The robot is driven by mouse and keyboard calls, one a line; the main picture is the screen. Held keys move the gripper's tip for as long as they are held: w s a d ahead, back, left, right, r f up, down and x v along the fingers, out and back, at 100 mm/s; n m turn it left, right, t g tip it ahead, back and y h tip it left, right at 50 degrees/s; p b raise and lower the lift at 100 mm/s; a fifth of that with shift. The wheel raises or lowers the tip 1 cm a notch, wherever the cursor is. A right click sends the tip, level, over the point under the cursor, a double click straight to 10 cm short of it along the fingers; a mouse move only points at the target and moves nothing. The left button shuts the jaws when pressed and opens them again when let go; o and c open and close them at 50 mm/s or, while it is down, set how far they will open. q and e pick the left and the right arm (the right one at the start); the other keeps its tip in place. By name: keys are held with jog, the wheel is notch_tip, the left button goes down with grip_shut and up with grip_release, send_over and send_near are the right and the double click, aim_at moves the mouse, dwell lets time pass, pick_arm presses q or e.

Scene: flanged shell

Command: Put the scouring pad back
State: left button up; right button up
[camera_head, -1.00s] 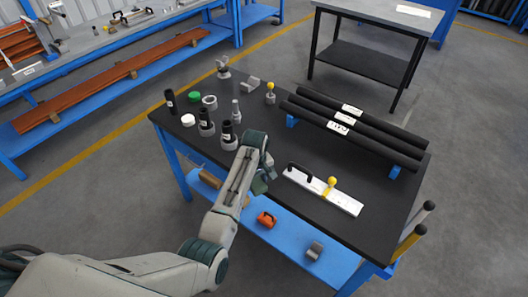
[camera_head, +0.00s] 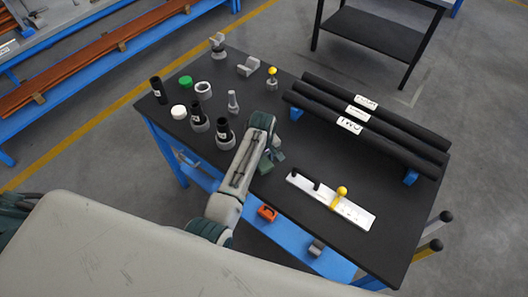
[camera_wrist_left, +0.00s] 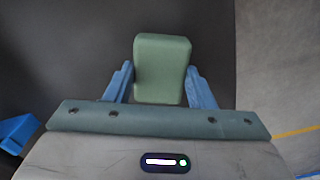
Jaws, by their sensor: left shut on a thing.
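The scouring pad (camera_wrist_left: 162,68) is a green, rounded block in the left wrist view. It sits between the two blue fingers of my left gripper (camera_wrist_left: 161,88), which is shut on it. Dark surface shows behind the pad. In the head view my left gripper (camera_head: 270,160) is over the front part of the black-topped table (camera_head: 255,185), left of the white plate with the black handle. The arm partly hides the gripper there, and I cannot clearly make out the pad. My right gripper is not in view.
The white plate (camera_head: 310,190) has a yellow-knobbed clamp (camera_head: 341,192). Long black tubes (camera_head: 400,120) lie on blue supports at the back right. Several black cylinders, rings and fittings stand at the left, with a green cap (camera_head: 185,82). An orange item (camera_head: 267,213) is on the lower shelf.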

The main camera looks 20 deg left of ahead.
pick_arm(q)
jog(key=shift+f, duration=0.35)
jog(key=o, duration=0.9)
jog(key=shift+w+a+f, duration=0.2)
jog(key=shift+w+f, duration=0.1)
jog(key=shift+w, duration=0.2)
jog(key=shift+o, duration=0.2)
jog(key=shift+s+r, duration=0.1)
jog(key=shift+s, duration=0.05)
jog(key=shift+s+d+r, duration=0.1)
jog(key=shift+s+r, duration=0.05)
jog(key=shift+r, duration=0.2)
notch_tip(320, 180, up, 12)
jog(key=b, duration=0.4)
jog(key=shift+f, duration=0.25)
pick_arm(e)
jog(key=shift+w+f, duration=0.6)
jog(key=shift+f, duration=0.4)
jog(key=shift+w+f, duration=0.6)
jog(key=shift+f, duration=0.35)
